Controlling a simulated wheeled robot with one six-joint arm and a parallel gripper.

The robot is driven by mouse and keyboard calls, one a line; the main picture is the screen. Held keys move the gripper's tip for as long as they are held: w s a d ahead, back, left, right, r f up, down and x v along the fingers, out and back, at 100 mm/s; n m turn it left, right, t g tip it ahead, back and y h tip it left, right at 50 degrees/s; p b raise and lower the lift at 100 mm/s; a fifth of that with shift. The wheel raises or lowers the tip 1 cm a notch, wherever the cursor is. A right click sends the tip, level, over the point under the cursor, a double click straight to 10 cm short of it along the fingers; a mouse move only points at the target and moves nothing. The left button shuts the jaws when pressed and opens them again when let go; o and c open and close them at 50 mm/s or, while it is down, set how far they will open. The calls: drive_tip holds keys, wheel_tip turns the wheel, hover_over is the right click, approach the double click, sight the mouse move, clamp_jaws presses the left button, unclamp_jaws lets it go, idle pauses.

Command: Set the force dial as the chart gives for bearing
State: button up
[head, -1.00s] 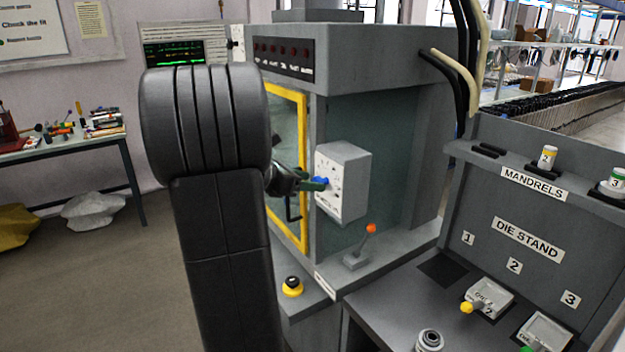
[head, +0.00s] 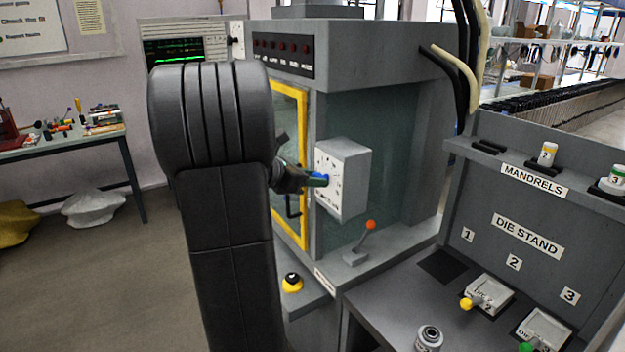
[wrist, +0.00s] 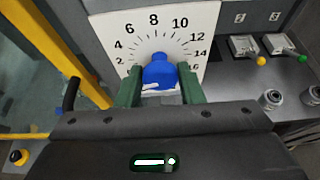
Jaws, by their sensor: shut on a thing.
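The force dial is a blue knob (wrist: 159,71) on a white scale plate (wrist: 112,29), with numbers from 2 to 16 around it in the wrist view. My gripper (wrist: 160,85) has its two green fingers on either side of the knob and is shut on it. A white mark shows low on the knob, but I cannot tell which number it indicates. In the head view the dial box (head: 349,165) is on the machine's front, and my gripper (head: 318,179) reaches its face from the left. My black arm hides part of the machine.
A yellow-framed door (head: 304,200) is close left of the dial. An orange-tipped lever (head: 370,226) and a yellow-and-black button (head: 292,282) are below. The die stand (head: 527,237) is at right. A wall notice (head: 90,17) is too small to read.

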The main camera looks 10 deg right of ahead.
drive_tip(key=shift+f+b, duration=0.15)
drive_tip(key=shift+b, duration=0.2)
drive_tip(key=m+t+b, duration=0.2)
drive_tip(key=m+b, duration=0.3)
drive_tip(key=b, duration=0.8)
drive_tip(key=f+m+t+h+b, duration=0.1)
drive_tip(key=m+t+b, duration=0.2)
drive_tip(key=b, duration=1.1)
drive_tip(key=m+t+b, duration=0.3)
drive_tip(key=m+b, duration=0.4)
drive_tip(key=b, duration=0.7)
drive_tip(key=shift+s+d+f+m, duration=0.2)
drive_tip(key=shift+s+m, duration=0.1)
drive_tip(key=shift+s, duration=0.1)
drive_tip(key=shift+r+h+b, duration=0.15)
drive_tip(key=shift+h+b, duration=0.15)
drive_tip(key=shift+b, duration=0.2)
drive_tip(key=o, duration=0.9)
drive_tip(key=shift+o, duration=0.2)
drive_tip(key=shift+s+a, duration=0.1)
drive_tip(key=shift+a, duration=0.05)
